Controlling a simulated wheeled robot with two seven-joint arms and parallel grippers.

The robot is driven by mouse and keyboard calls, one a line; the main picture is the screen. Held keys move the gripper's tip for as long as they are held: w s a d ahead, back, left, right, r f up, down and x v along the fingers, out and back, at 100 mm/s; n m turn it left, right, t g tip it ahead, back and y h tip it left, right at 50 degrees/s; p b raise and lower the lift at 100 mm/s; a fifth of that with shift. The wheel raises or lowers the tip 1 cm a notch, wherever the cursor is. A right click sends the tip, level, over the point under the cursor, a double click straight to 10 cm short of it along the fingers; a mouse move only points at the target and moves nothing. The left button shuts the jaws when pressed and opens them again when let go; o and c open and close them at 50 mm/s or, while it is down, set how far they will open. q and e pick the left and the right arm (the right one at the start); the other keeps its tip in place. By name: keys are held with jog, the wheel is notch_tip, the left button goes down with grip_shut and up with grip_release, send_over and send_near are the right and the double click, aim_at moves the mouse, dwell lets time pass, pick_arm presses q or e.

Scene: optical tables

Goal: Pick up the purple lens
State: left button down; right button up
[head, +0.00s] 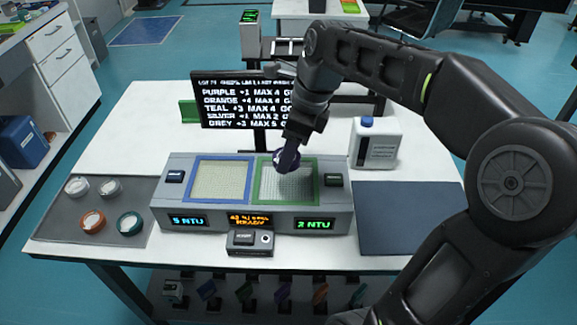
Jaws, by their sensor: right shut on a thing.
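My right gripper (287,152) comes down from the upper right and is shut on the purple lens (281,161). The lens shows only as a dark purple rounded edge at the fingertips, with much of it hidden by the fingers. It is over the back part of the green-framed pad (300,188) on the grey instrument. I cannot tell whether it touches the pad. My left gripper is not in view.
An orange-rimmed lens (93,222), a teal-rimmed lens (130,224) and two pale lenses lie on a grey mat (62,236). A blue-framed pad (221,181), a screen (208,84), a white jug (375,144) and an empty dark mat (405,225) are nearby.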

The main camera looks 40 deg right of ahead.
jog(key=shift+r, duration=1.3)
